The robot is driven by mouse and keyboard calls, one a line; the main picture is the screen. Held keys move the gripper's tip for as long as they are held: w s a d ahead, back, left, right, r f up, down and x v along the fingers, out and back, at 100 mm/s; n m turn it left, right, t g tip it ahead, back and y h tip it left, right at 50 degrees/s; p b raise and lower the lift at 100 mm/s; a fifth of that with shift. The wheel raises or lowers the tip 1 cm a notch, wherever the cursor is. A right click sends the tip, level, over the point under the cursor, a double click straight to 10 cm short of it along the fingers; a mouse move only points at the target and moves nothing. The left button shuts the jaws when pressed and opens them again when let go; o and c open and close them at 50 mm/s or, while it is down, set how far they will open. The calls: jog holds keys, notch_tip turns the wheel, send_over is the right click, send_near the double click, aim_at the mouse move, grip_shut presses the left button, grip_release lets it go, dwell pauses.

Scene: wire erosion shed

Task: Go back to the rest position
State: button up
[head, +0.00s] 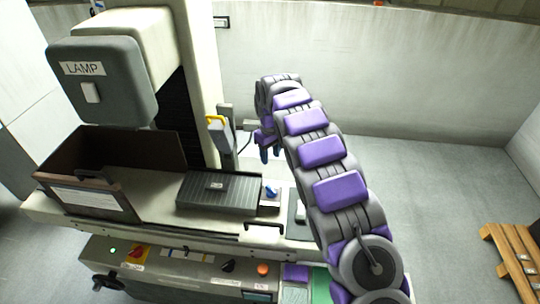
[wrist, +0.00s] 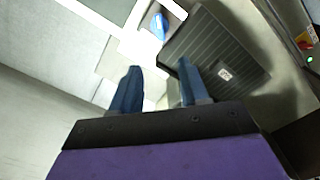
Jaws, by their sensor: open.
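My gripper (head: 270,154) hangs at the end of my raised purple and grey arm, in front of the machine's right part in the head view. In the wrist view my gripper (wrist: 158,88) shows two blue fingers standing apart, with nothing between them. Below and beyond the fingers are the dark ribbed plate (head: 218,192) and a small block with a blue knob (head: 271,191). The ribbed plate (wrist: 215,60) and the blue knob (wrist: 159,26) also show in the wrist view. The gripper touches neither, as far as I can see.
The machine has a grey head marked LAMP (head: 100,82), an open brown tank (head: 75,180) and a yellow-handled switch box (head: 220,132). Its front panel (head: 180,270) has knobs and buttons. A wooden pallet (head: 515,260) lies at right. Floor right of my arm (head: 440,190) is clear.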

jog(key=s+d+r+m+b, duration=0.1)
jog(key=s+d+r+m, duration=0.15)
jog(key=s+d, duration=0.4)
jog(key=s+d+r+m+h+b, duration=0.1)
jog(key=s+d+r+m+b, duration=0.1)
jog(key=s+d+r, duration=0.4)
jog(key=s+d+r+m+b, duration=0.1)
jog(key=s+d+m, duration=0.1)
jog(key=s+d, duration=0.45)
jog(key=s+f+m+g+b, duration=0.1)
jog(key=s+f+b, duration=0.1)
jog(key=s, duration=1.3)
jog(key=s+f+m+y+b, duration=0.1)
jog(key=s+f, duration=0.3)
jog(key=s, duration=1.2)
jog(key=shift+d+g+b, duration=0.4)
